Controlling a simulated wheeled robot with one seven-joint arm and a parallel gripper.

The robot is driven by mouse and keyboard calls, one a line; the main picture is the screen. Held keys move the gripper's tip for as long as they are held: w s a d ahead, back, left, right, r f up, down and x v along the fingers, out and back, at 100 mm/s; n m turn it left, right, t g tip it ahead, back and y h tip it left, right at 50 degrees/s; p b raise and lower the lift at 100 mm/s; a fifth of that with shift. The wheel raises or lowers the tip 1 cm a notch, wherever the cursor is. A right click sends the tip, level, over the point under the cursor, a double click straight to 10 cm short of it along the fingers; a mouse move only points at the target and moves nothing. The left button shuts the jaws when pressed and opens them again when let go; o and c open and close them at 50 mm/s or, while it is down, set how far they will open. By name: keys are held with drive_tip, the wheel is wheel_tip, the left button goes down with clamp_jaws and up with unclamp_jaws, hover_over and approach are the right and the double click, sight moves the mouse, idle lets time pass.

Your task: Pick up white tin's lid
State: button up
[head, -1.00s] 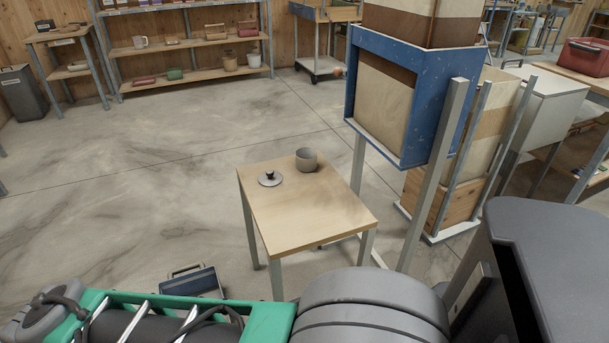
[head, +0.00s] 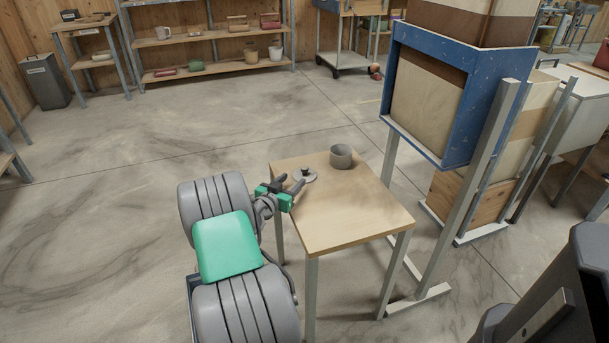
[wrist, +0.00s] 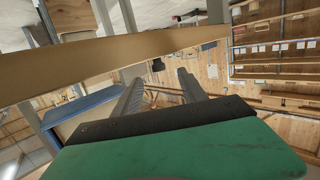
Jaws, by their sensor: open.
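The lid (head: 307,177) is a small grey disc with a dark knob, lying flat near the far left corner of the small wooden table (head: 345,215). In the wrist view both fingers (wrist: 160,84) show apart. A small dark shape (wrist: 158,64), apparently the knob, shows between them. The table edge hides the lid's disc there.
The blue-framed wooden box (head: 440,95) on metal posts stands close to the table's right. A shelf (head: 205,70) runs along the back wall. The floor left of the table and the table's front half are clear.

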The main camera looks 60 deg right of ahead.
sight(303, 172)
drive_tip(key=d, duration=0.2)
drive_tip(key=d+f+b, duration=0.1)
drive_tip(key=d, duration=0.4)
drive_tip(key=shift+s+f, duration=0.25)
drive_tip(key=shift+s, duration=0.05)
clamp_jaws()
